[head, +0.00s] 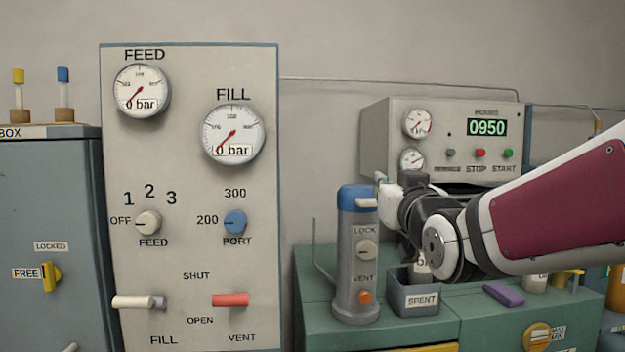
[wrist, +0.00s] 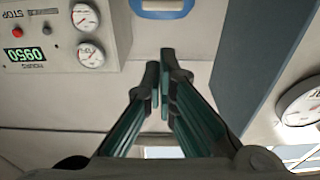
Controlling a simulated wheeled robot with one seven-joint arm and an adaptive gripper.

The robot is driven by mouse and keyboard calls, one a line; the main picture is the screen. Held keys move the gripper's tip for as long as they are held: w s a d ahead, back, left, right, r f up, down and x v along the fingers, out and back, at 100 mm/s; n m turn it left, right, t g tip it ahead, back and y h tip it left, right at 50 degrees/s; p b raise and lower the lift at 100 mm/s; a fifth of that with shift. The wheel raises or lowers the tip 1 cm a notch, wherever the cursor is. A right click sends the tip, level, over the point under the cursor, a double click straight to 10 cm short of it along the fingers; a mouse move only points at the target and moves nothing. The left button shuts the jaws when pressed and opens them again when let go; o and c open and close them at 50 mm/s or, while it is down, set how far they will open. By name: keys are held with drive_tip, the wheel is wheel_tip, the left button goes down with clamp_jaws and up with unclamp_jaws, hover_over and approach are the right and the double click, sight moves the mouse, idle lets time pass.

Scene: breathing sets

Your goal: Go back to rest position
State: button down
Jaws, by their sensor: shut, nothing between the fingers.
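My gripper (head: 384,182) is raised on my arm, just right of the top of the grey cylinder (head: 357,265) with the blue cap. In the wrist view its two dark green fingers (wrist: 163,75) are together and nothing shows between them. The blue cap (wrist: 163,8) shows at the top edge of that view. I cannot tell whether the gripper touches the cylinder.
A charging panel (head: 190,180) with FEED and FILL gauges at 0 bar stands left. A compressor box (head: 380,140) reading 0950 is behind my arm. A SPENT bin (head: 421,297) sits on the green cabinet below my gripper. A grey cabinet (head: 50,220) stands far left.

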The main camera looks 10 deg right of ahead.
drive_tip(key=s+f+g, duration=1)
drive_tip(key=s+f, duration=0.8)
drive_tip(key=s+f+g, duration=0.3)
drive_tip(key=s+g, duration=0.2)
drive_tip(key=s, duration=0.6)
drive_tip(key=s+f+g, duration=0.4)
drive_tip(key=s, duration=0.7)
wheel_tip(320, 180, up, 27)
drive_tip(key=t+p, duration=0.4)
drive_tip(key=p, duration=2.1)
drive_tip(key=shift+w+d, duration=0.2)
drive_tip(key=shift+w, duration=0.05)
drive_tip(key=shift+f, duration=0.1)
